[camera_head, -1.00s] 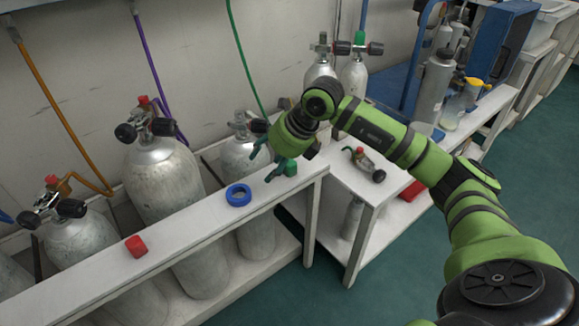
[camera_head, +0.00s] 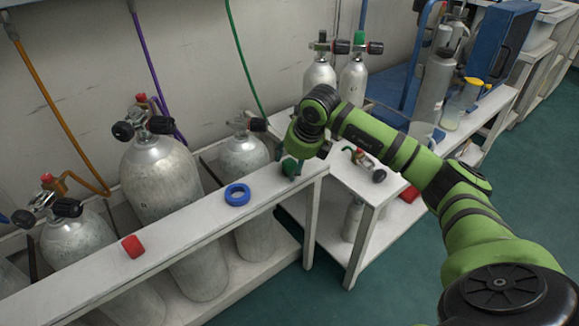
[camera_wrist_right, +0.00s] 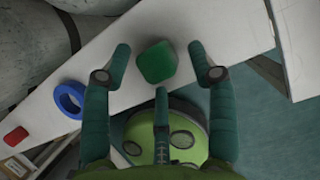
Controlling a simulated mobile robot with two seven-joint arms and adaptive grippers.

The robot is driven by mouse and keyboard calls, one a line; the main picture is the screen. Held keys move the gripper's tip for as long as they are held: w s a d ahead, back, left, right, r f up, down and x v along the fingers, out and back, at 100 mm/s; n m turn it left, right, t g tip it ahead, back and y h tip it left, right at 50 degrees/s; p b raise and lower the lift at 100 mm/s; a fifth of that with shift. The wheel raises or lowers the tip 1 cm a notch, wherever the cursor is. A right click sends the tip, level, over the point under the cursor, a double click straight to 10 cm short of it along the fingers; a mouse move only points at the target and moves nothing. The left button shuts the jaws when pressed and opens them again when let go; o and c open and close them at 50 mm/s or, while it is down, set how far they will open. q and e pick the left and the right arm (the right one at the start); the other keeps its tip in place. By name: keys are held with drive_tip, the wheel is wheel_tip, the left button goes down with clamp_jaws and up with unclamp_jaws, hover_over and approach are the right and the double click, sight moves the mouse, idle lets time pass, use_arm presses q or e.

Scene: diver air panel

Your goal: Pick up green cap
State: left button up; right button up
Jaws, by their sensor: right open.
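The green cap (camera_wrist_right: 157,62) lies on the white bench rail (camera_wrist_right: 245,30). In the head view the cap (camera_head: 290,168) is near the rail's right end, partly covered by my gripper. My right gripper (camera_wrist_right: 162,66) is open, with dark green fingers on both sides of the cap and a third finger below it in the wrist picture. Gaps show between the side fingers and the cap. In the head view my right gripper (camera_head: 290,163) is over the cap and its fingers are small and hard to make out. My left gripper is not in view.
A blue ring (camera_head: 237,194) and a red cap (camera_head: 133,246) lie further left on the rail. Silver cylinders (camera_head: 160,180) with valves stand behind it. A small valve fitting (camera_head: 368,164) lies on the white table (camera_head: 365,190) at right.

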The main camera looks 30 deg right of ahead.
drive_tip(key=c, duration=0.6)
drive_tip(key=shift+r, duration=0.55)
drive_tip(key=shift+c, duration=0.6)
drive_tip(key=r, duration=0.2)
drive_tip(key=d+r+p, duration=0.1)
drive_tip(key=shift+s+d+r, duration=0.1)
drive_tip(key=shift+s+r, duration=0.1)
drive_tip(key=shift+r, duration=0.2)
use_arm(q)
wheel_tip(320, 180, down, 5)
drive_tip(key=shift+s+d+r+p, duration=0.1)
drive_tip(key=shift+p, duration=0.35)
use_arm(e)
drive_tip(key=s+d+r, duration=0.4)
drive_tip(key=d+r, duration=0.2)
drive_tip(key=d, duration=0.3)
drive_tip(key=shift+s, duration=0.4)
drive_tip(key=shift+d, duration=0.1)
